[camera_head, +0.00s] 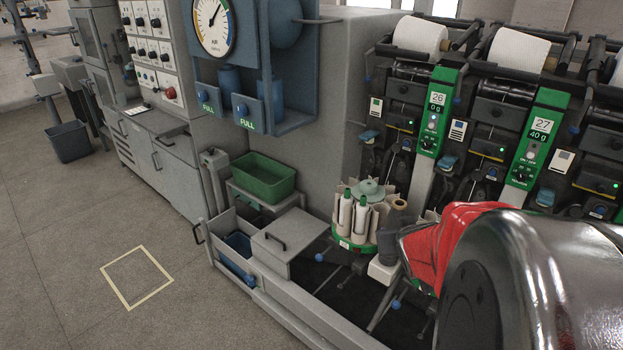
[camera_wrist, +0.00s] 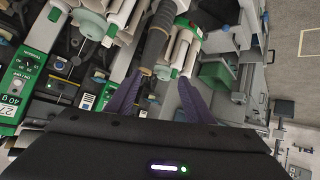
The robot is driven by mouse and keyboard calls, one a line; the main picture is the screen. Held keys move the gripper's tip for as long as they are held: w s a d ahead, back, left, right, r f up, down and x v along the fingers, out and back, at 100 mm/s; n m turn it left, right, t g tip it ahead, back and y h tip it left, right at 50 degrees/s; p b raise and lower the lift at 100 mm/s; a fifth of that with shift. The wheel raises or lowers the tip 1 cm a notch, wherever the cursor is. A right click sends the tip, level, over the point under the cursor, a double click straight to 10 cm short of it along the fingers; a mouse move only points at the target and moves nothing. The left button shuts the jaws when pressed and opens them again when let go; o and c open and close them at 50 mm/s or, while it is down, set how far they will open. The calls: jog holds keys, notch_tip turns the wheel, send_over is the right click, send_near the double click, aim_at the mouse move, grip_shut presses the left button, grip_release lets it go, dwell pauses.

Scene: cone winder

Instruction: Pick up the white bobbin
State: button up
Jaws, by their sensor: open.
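Two slim white bobbins stand upright in the round magazine (camera_head: 352,249), which has a green rim and cream pockets. The left white bobbin (camera_head: 345,211) and the right white bobbin (camera_head: 361,218) are side by side at its front. A dark grey bobbin (camera_head: 391,232) stands just right of them. In the wrist view, my gripper (camera_wrist: 159,78) is open and empty, its purple fingers spread apart. The dark bobbin (camera_wrist: 158,35) shows beyond the gap between them, with pale cylinders on both sides. In the head view my red-sleeved arm is right of the magazine and the fingers are hidden.
The winder's green-panelled units (camera_head: 436,110) stand close behind the magazine. A grey lidded box (camera_head: 288,240) and a green bin (camera_head: 262,177) are to its left. A white block (camera_head: 382,270) is beneath the dark bobbin.

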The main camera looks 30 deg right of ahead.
jog(key=s+d+f+m+t, duration=0.1)
jog(key=s+d+f, duration=0.2)
jog(key=d, duration=0.3)
jog(key=s+d+f+m+t+h, duration=0.1)
jog(key=s+d+f, duration=0.3)
jog(key=s+d, duration=0.1)
jog(key=shift+d+f+t, duration=0.25)
jog(key=shift+d+t, duration=0.15)
jog(key=shift+d, duration=0.25)
jog(key=shift+w, duration=0.15)
jog(key=x, duration=0.8)
jog(key=shift+w+d, duration=0.15)
jog(key=shift+d, duration=0.05)
jog(key=shift+f, duration=0.1)
jog(key=shift+f+x, duration=0.15)
jog(key=shift+x, duration=1.15)
jog(key=shift+f+x, duration=0.1)
jog(key=shift+x, duration=1.2)
jog(key=shift+a, duration=0.15)
